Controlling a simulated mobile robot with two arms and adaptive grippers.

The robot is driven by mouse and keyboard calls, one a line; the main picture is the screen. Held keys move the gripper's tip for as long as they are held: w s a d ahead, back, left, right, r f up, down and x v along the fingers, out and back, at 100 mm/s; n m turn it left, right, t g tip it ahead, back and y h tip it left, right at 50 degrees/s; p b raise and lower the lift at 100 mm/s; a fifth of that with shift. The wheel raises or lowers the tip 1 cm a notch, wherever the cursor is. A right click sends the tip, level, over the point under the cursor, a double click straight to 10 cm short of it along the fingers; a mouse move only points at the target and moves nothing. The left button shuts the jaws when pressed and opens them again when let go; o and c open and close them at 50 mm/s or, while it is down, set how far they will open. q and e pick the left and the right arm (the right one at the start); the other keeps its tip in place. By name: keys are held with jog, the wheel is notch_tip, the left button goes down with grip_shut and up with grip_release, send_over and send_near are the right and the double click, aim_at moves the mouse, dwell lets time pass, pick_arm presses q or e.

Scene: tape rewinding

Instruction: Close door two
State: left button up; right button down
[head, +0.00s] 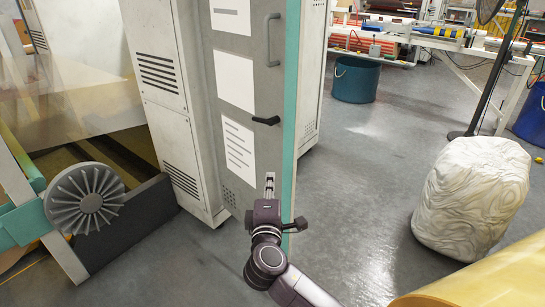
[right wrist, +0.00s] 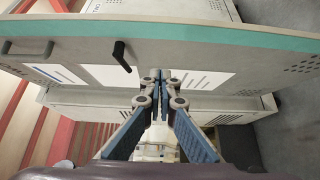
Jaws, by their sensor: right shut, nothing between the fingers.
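A grey cabinet door (head: 232,92) with a teal outer edge stands swung out from a tall white cabinet (head: 165,100) in the head view. It carries white paper sheets, a black lever handle (head: 266,120) and a grey bar handle (head: 272,40). The door (right wrist: 200,52) and its black handle (right wrist: 121,55) also show in the right wrist view. My right gripper (head: 270,180) is shut and empty at the door's lower part, below the black handle. Its fingertips (right wrist: 160,80) appear close to the panel; I cannot tell whether they touch. My left gripper is not in view.
A machine with a grey finned wheel (head: 85,199) stands at left. A white wrapped bundle (head: 470,198) sits on the floor at right, near a yellow surface (head: 490,285). A teal bin (head: 356,79) stands farther back. The grey floor (head: 365,185) right of the door is clear.

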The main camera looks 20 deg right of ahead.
jog(key=b, duration=0.1)
send_near(282, 147)
jog(key=w+a, duration=0.2)
jog(key=w, duration=0.1)
jog(key=w+d, duration=0.2)
jog(key=shift+w+d, duration=0.15)
jog(key=shift+d, duration=0.25)
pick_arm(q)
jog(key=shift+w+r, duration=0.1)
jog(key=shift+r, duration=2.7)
pick_arm(e)
jog(key=shift+w+d+r, duration=0.1)
jog(key=shift+w+d, duration=0.15)
jog(key=shift+d, duration=0.15)
jog(key=shift+d, duration=0.1)
